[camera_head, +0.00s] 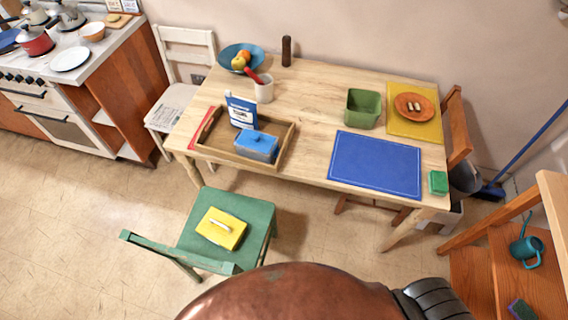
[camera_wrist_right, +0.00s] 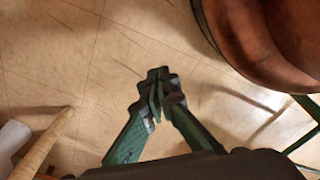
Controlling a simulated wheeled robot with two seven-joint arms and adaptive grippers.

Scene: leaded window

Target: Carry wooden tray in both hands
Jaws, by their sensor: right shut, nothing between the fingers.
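The wooden tray (camera_head: 282,148) lies on the left front part of the table in the head view. It holds a blue-lidded container (camera_head: 257,146) and a blue and white box (camera_head: 241,110) standing upright. A red flat item (camera_head: 203,128) shows at its left side. My right gripper (camera_wrist_right: 157,92) is shut and empty in the right wrist view, above bare floor and away from the tray. My left gripper is in neither view.
The wooden table (camera_head: 310,95) also bears a blue mat (camera_head: 376,163), a green bin (camera_head: 363,108), a green box (camera_head: 438,182) and a blue bowl (camera_head: 228,62). A green chair (camera_head: 258,217) with a yellow box (camera_head: 221,229) stands in front of the tray's side.

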